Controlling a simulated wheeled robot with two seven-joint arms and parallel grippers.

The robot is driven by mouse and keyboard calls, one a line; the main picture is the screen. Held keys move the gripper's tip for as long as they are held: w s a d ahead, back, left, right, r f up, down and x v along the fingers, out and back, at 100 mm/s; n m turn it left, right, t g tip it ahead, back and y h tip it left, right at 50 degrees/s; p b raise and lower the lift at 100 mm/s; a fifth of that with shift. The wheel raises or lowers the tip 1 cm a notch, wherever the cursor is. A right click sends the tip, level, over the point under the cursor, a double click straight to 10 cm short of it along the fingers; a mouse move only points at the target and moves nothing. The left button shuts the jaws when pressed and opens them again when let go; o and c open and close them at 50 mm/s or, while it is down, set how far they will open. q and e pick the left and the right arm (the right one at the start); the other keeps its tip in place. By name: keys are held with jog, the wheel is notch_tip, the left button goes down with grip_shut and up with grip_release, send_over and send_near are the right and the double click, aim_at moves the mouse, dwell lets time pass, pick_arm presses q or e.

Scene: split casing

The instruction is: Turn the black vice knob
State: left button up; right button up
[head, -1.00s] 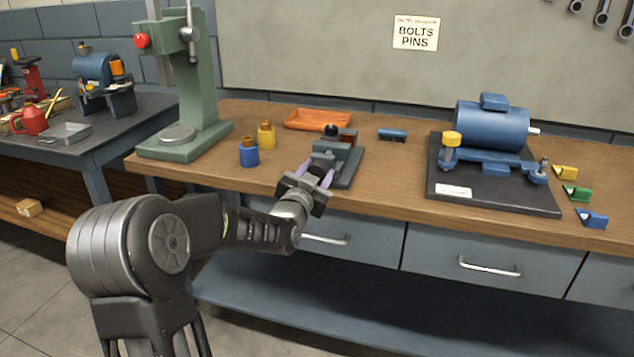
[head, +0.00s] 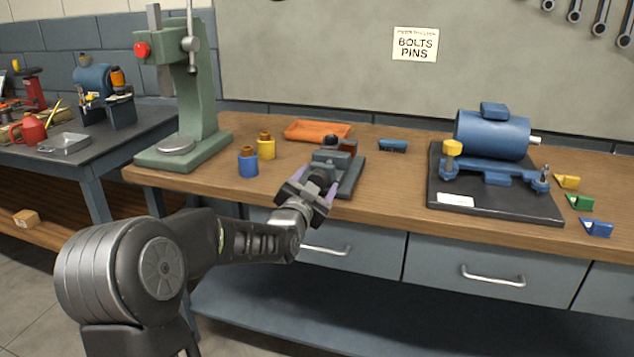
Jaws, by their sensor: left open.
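A grey bench vice (head: 350,175) stands on the wooden bench near its front edge. A round black knob (head: 320,171) shows at its front end, facing my arm. Another dark rounded part (head: 331,142) sits at the top rear of the vice. My left gripper (head: 315,182) is open, with its purple-padded fingers pointing at the vice. The fingers are on either side of the black knob in the picture; I cannot tell whether they touch it. The gripper hides the lower front of the vice. My right gripper is not in view.
Blue (head: 248,162) and yellow (head: 266,147) containers stand left of the vice, beside a green press (head: 192,110). An orange tray (head: 316,130) and a small blue block (head: 392,146) lie behind. A blue motor (head: 492,135) on a black plate stands right, with clear bench between.

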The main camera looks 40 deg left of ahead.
pick_arm(q)
jog(key=v, duration=0.7)
jog(key=shift+s+d, duration=0.15)
jog(key=shift+s, duration=0.2)
dwell(0.5)
jog(key=s+d+f+n+g+h, duration=0.25)
jog(key=d+f, duration=0.45)
jog(key=f, duration=0.5)
jog(key=s+d+f+n+g+h, duration=0.1)
jog(key=d+f+g+h, duration=0.15)
jog(key=d+f, duration=0.6)
jog(key=s+d+f+n+g+h, duration=0.2)
jog(key=d+f+g, duration=0.25)
jog(key=f, duration=0.95)
jog(key=s+d+f+m+g+h, duration=0.1)
jog(key=s+d+f+g+h, duration=0.15)
jog(key=s+d+f, duration=0.75)
jog(key=s+d+f+m+g+h, duration=0.1)
jog(key=s+d+f+g, duration=0.4)
jog(key=s+d, duration=0.6)
notch_tip(320, 180, up, 15)
jog(key=a+p, duration=0.2)
jog(key=p, duration=1.3)
jog(key=shift+s+a+f+t, duration=0.15)
jog(key=shift+s+a+t, duration=0.05)
jog(key=shift+s+t, duration=0.25)
